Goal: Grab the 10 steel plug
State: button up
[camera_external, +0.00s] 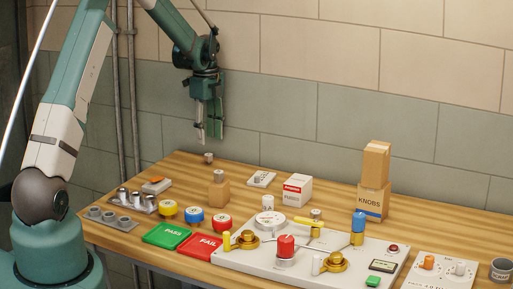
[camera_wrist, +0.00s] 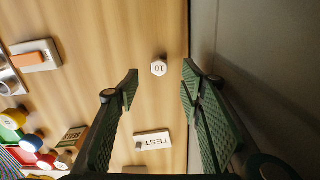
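The 10 steel plug is a small hexagonal grey-white piece marked "10" (camera_wrist: 159,67), standing on the wooden table in the wrist view, between and beyond my fingertips. In the external view a small grey plug (camera_external: 208,158) stands near the table's back edge, below my gripper. My gripper (camera_external: 208,134) hangs pointing down above it, clearly apart from it. In the wrist view my gripper (camera_wrist: 160,79) is open, with its two green ridged fingers wide apart and nothing between them.
A wooden block with a plug on top (camera_external: 218,190), a fuse box (camera_external: 297,190) and colored PASS/FAIL trays (camera_external: 168,235) stand further forward. The wall (camera_wrist: 240,60) is close behind the plug. Bare table surrounds the plug.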

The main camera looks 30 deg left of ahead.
aim_at(208, 154)
jog(key=shift+f, duration=1.3)
jog(key=shift+d+f, duration=0.1)
jog(key=shift+f, duration=2.5)
jog(key=c, duration=1)
jog(key=shift+s+r, duration=0.1)
jog(key=shift+r, duration=0.05)
